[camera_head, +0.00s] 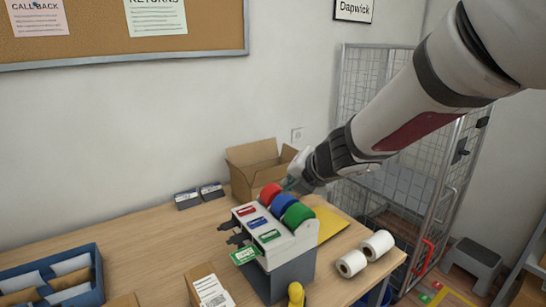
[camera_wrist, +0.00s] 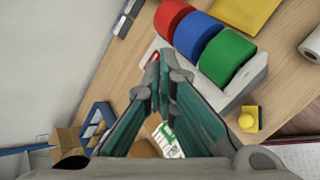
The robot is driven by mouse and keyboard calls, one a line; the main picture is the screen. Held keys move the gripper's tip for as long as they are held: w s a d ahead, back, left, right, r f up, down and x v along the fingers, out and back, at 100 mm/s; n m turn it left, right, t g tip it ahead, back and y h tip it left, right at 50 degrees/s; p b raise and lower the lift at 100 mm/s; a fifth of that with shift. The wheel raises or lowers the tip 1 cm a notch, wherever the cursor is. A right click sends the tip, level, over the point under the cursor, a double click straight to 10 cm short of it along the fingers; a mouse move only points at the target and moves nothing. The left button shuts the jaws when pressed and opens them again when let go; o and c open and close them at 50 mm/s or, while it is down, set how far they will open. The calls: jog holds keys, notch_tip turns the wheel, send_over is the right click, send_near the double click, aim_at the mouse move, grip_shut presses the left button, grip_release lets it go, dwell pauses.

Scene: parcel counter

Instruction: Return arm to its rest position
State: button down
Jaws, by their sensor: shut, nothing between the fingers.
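My gripper (camera_wrist: 160,75) is shut and empty in the wrist view. In the head view my gripper (camera_head: 292,183) is above the far side of a grey label dispenser (camera_head: 290,262), partly hidden by my arm. The dispenser carries a red roll (camera_wrist: 172,18), a blue roll (camera_wrist: 196,36) and a green roll (camera_wrist: 228,58). In the wrist view the fingers point toward the dispenser's edge, beside the rolls. I cannot tell whether they touch it. My arm reaches in from the upper right of the head view.
An open cardboard box (camera_head: 257,165) stands behind the dispenser. A blue tray (camera_head: 88,298) of envelopes sits at the left. A wire cage trolley (camera_head: 440,190) stands beyond the counter.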

jog(key=s+d+r+m+t+h, duration=0.1)
jog(key=s+d+r+m+h, duration=0.3)
jog(key=d+m, duration=0.4)
jog(key=s+d+r+m+t+h, duration=0.1)
jog(key=s+d+r+m+h, duration=0.1)
jog(key=s+d+r+m, duration=0.45)
jog(key=s+f+m+g, duration=0.2)
jog(key=s+m, duration=0.6)
jog(key=s, duration=0.2)
jog(key=s+f+m+g+y, duration=0.1)
jog(key=s+f+m+g, duration=0.2)
jog(key=s+m, duration=0.5)
jog(key=shift+s+d+f+m, duration=0.35)
jog(key=shift+s+d, duration=0.05)
jog(key=shift+s, duration=0.5)
